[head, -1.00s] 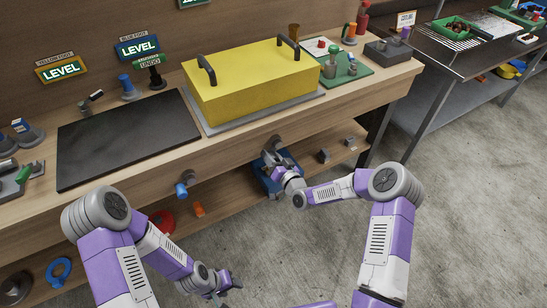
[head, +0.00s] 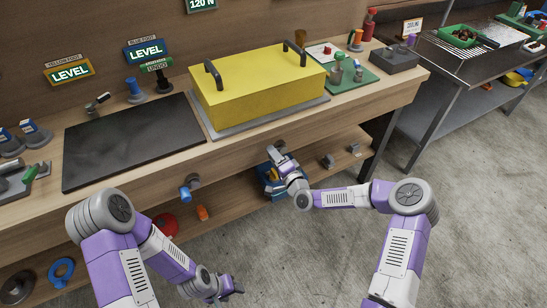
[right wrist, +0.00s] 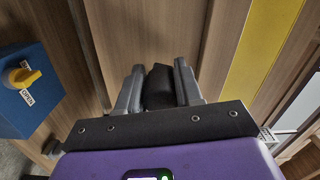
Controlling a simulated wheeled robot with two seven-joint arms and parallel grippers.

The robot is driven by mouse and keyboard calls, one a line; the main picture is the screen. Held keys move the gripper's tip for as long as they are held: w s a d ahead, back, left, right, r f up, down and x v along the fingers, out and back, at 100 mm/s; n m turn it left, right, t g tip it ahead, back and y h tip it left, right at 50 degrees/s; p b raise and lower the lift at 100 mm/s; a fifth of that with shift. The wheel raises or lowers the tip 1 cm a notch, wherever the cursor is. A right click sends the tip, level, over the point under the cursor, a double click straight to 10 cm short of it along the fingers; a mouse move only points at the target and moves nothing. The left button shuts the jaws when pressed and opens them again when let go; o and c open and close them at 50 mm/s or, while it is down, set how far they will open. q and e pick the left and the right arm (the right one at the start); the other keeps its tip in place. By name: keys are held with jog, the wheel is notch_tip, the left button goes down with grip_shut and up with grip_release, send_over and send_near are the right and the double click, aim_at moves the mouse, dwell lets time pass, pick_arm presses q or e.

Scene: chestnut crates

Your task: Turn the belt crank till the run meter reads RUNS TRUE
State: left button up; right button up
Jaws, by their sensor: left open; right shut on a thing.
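My right gripper (head: 277,155) is at the bench's front face, below the yellow cover. In the right wrist view its fingers (right wrist: 160,90) are shut on a dark grip (right wrist: 159,88), which looks like the belt crank's handle. The rest of the crank is hidden by the gripper and its arm. My left gripper (head: 228,292) is open and empty, low in front of the bench. No run meter reading RUNS TRUE shows; a sign at the top (head: 202,4) reads 120 N, and two foot signs (head: 68,71) (head: 143,52) read LEVEL.
A yellow cover (head: 258,88) with two dark handles and a black plate (head: 132,140) lie on the bench. A blue-tipped knob (head: 186,193) sticks out of the bench front. A blue box with a yellow knob (right wrist: 22,76) is left of my right gripper. The floor ahead is clear.

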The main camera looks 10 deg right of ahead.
jog(key=shift+w+d+r+m, duration=0.15)
jog(key=shift+r+m, duration=0.15)
jog(key=shift+r, duration=0.2)
jog(key=shift+r, duration=0.1)
jog(key=o, duration=1)
jog(key=shift+d, duration=0.1)
jog(key=shift+f, duration=0.2)
jog(key=shift+s, duration=0.4)
jog(key=p+v, duration=0.2)
jog(key=v, duration=0.5)
